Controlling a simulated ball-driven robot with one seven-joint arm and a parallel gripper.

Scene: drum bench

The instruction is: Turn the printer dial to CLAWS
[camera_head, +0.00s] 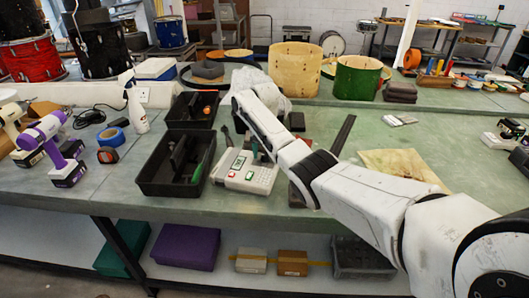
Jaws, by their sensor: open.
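The printer (236,178) is a pale grey box with a keypad and small red and green parts, lying near the bench's front middle. Its dial cannot be made out at this size; my arm and gripper cover part of the printer's back edge. My white arm reaches in from the lower right, across the printer's right side. My gripper (242,145) shows only as small dark parts at the printer's back edge, below the arm's end. It is open and holds nothing that I can see. I cannot tell whether it touches the printer.
A black tray (143,178) with dark tools stands just left of the printer, with another behind it. A purple drill (42,132), blue tape (110,136) and white spray bottle (138,112) stand farther left. Wooden and green drum shells (357,80) stand behind. A stained sheet (405,166) lies right.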

